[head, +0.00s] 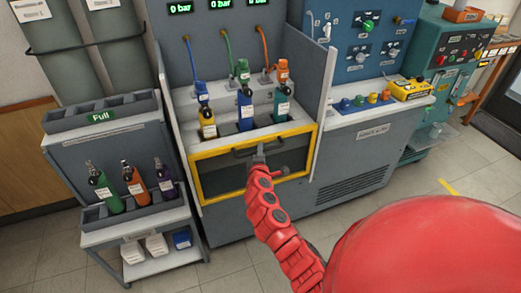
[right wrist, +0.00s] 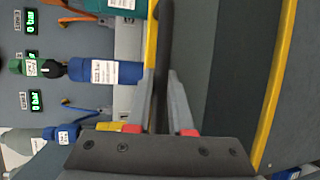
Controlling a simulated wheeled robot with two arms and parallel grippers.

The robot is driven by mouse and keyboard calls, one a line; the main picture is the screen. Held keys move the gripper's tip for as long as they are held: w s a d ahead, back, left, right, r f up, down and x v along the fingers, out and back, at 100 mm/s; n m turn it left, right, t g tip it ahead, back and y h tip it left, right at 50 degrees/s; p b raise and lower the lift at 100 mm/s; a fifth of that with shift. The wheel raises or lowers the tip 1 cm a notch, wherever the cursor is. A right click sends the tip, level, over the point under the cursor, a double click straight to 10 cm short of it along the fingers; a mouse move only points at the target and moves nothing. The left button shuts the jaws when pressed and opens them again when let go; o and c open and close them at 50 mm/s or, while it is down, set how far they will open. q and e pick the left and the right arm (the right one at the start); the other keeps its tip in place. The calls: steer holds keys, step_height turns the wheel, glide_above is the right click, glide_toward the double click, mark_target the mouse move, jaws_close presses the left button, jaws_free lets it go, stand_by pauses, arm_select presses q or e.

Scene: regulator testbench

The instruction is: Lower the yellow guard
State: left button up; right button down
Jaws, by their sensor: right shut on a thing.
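The yellow guard (head: 215,150) is a yellow-edged frame around a dark grey panel on the front of the middle bench, below three bottles. It also shows in the right wrist view (right wrist: 276,80). A dark bar handle (head: 240,152) runs along its upper part; the right wrist view shows this bar upright (right wrist: 165,45). My right gripper (head: 259,150) is at the middle of the handle and shut on it, one finger on each side in the right wrist view (right wrist: 166,100). The fingers hide part of the bar. My left gripper is not in view.
Yellow, blue and teal bottles (head: 245,108) stand just behind the guard's top edge. A cart (head: 150,225) with several bottles is close on the left. A grey cabinet (head: 350,150) with knobs and a yellow meter (head: 410,90) is on the right. Floor in front is open.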

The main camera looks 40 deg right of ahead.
steer(key=shift+f, duration=0.55)
steer(key=c, duration=0.8)
jaws_free()
steer(key=shift+r, duration=0.1)
steer(key=b+v, duration=0.1)
steer(key=v, duration=1.6)
steer(key=shift+s+b, duration=0.3)
steer(key=shift+b, duration=0.05)
steer(key=shift+w, duration=0.1)
